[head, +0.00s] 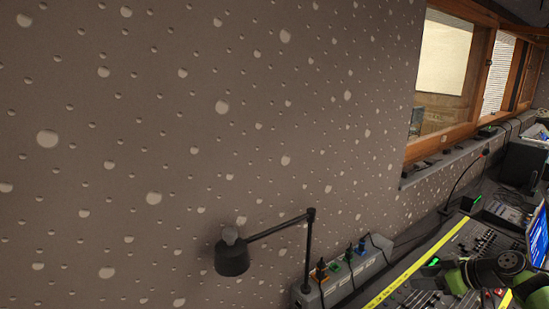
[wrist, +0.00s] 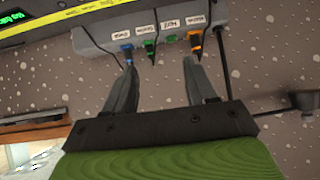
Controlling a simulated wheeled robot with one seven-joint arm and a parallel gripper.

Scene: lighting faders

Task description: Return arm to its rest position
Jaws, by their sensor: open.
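My gripper (wrist: 163,88) shows in the wrist view, with two grey fingers spread apart and nothing between them. It points toward a grey box (wrist: 205,17) with white labels and coloured plugs, a blue one (wrist: 126,48), a green one (wrist: 150,44) and an orange one (wrist: 195,42). I cannot tell how far the fingertips are from the plugs. In the head view, part of my arm (head: 500,269) with green bands is at the lower right over the mixing console (head: 405,294). The fingers cannot be made out there.
A black lamp (head: 232,258) on a jointed arm stands against the dotted wall, left of the plug box (head: 345,283). Yellow tape (head: 412,268) edges the console. A lit screen (head: 540,236) is at the right edge. A wood-framed window (head: 445,70) is behind.

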